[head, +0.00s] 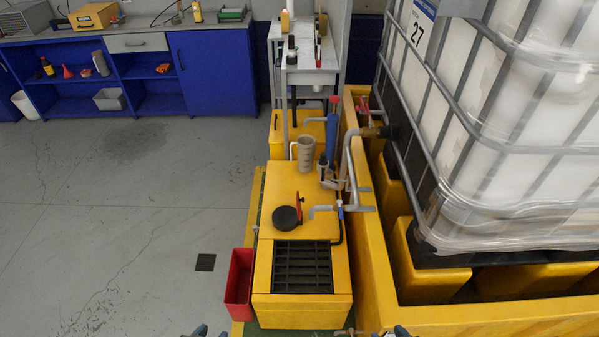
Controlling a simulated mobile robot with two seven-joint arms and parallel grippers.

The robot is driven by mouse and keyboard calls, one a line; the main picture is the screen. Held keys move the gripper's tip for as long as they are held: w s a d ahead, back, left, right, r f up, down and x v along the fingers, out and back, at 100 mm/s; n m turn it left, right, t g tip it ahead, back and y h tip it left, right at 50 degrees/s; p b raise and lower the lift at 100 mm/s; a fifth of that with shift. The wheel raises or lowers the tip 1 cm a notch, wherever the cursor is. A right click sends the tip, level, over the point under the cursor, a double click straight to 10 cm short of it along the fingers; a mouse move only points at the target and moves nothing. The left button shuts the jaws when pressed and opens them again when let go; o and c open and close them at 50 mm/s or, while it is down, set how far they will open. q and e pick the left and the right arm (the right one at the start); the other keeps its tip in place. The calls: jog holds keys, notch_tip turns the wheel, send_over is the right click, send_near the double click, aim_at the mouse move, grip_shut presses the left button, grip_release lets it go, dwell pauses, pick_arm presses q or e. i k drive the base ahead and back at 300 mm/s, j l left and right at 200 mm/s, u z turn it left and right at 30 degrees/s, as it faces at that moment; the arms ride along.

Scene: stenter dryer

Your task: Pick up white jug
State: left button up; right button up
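The white jug (307,155), greyish-white with markings and a handle on its left side, stands upright on the far part of the yellow cabinet top (277,190). It is just left of a blue upright cylinder and grey pipes. Only the tips of my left gripper (208,332) and my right gripper (392,332) show at the bottom edge. Both are far from the jug, on the near side of the cabinet. Most of each gripper is cut off, so I cannot tell whether they are open.
A black round cap (285,218) with a red lever and a dark grate (302,267) are on the cabinet top. Pipes (350,170) crowd the jug's right. A red bin (239,283) stands left. A caged tank (500,120) fills the right. The left floor is clear.

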aim_at(302, 155)
jog(key=j+u, duration=0.2)
jog(key=u, duration=0.4)
jog(key=i+j+u, duration=0.2)
jog(key=j, duration=0.15)
jog(key=j+u, duration=0.2)
jog(key=i+j+u, duration=0.2)
jog(key=j, duration=0.2)
jog(key=i+j+u, duration=0.7)
jog(key=i+z, duration=0.35)
jog(key=i+j+z, duration=0.2)
jog(key=i+z, duration=0.2)
jog(key=i, duration=0.15)
jog(key=i+j+z, duration=0.35)
jog(key=i+l+z, duration=0.15)
jog(key=i+z, duration=0.3)
jog(key=i, duration=0.3)
jog(key=i+j+z, duration=0.1)
jog(key=i+z, duration=0.35)
jog(key=i, duration=0.3)
jog(key=i+z, duration=0.7)
jog(key=z, duration=0.15)
jog(key=i+j+z, duration=0.2)
jog(key=i+z, duration=0.65)
jog(key=i+j+z, duration=0.15)
jog(key=i+z, duration=0.3)
jog(key=i, duration=0.1)
